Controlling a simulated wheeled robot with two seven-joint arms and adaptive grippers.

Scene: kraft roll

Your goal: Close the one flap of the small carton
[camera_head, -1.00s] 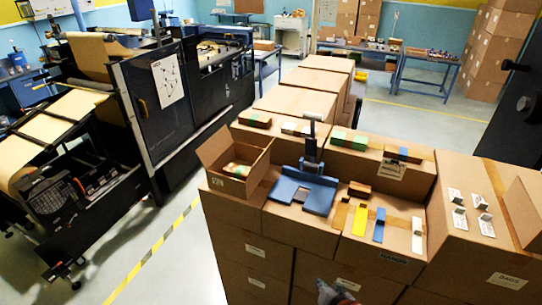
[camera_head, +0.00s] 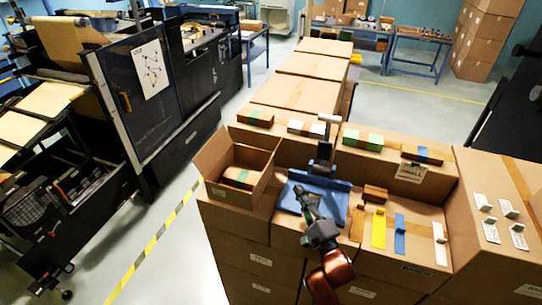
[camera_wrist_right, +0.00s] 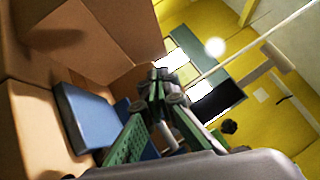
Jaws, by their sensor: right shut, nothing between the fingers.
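The small open carton (camera_head: 218,191) stands at the left end of the row of boxes in the head view. Its one flap (camera_head: 211,152) stands up and leans outward on the left side. A brown packet with a green band (camera_head: 238,177) lies inside. My right gripper (camera_head: 303,192) is shut and empty, over the blue tray to the right of the carton and apart from it. Its closed fingers also show in the right wrist view (camera_wrist_right: 160,78). My left gripper is not in view.
The blue tray (camera_head: 335,208) with an upright post lies right of the carton. Yellow (camera_head: 379,229) and blue (camera_head: 399,232) strips and a small brown block (camera_head: 375,193) lie further right. Banded packets line the raised ledge behind. A dark machine (camera_head: 150,100) stands left across the floor.

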